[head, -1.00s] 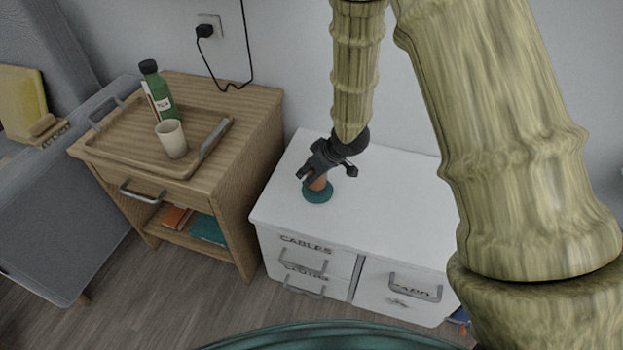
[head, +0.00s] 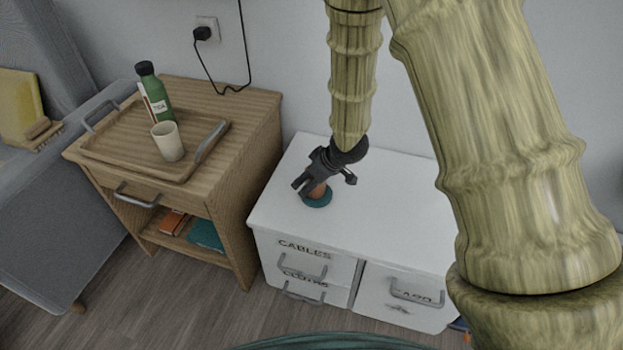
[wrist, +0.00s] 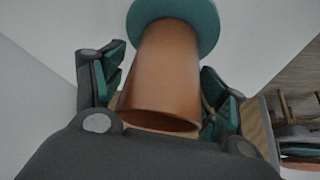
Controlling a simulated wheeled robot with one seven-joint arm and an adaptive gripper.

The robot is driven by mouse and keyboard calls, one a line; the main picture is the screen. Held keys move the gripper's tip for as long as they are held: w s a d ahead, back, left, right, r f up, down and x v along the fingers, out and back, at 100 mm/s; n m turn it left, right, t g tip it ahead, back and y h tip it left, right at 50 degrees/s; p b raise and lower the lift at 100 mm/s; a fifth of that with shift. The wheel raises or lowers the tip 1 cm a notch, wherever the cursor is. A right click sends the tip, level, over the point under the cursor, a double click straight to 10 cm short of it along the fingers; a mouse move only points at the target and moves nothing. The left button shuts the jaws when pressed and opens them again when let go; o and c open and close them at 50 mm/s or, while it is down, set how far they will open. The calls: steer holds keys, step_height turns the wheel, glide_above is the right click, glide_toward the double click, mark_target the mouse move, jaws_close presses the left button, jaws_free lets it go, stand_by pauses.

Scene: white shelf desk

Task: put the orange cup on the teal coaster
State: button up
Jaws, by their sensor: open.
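The orange cup (wrist: 165,75) stands upright on the teal coaster (wrist: 201,18), seen from above its rim in the wrist view. In the head view the cup (head: 317,190) is partly hidden by my gripper (head: 308,187), and the coaster (head: 319,201) shows around its base on the white desk. My gripper (wrist: 162,95) is open, with one finger on each side of the cup. A gap shows between the left finger and the cup; the right finger is close to it, and I cannot tell whether it touches.
The white desk top (head: 385,200) is otherwise clear, with drawers below. To the left, a wooden cabinet (head: 250,115) bears a tray (head: 120,168) with a cream cup (head: 168,143) and a green bottle (head: 156,95). A wall stands behind.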

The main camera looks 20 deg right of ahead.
steer(key=shift+d+r, duration=0.1)
steer(key=shift+r, duration=0.3)
steer(key=p+v, duration=0.4)
steer(key=v, duration=0.7)
steer(key=shift+s, duration=0.15)
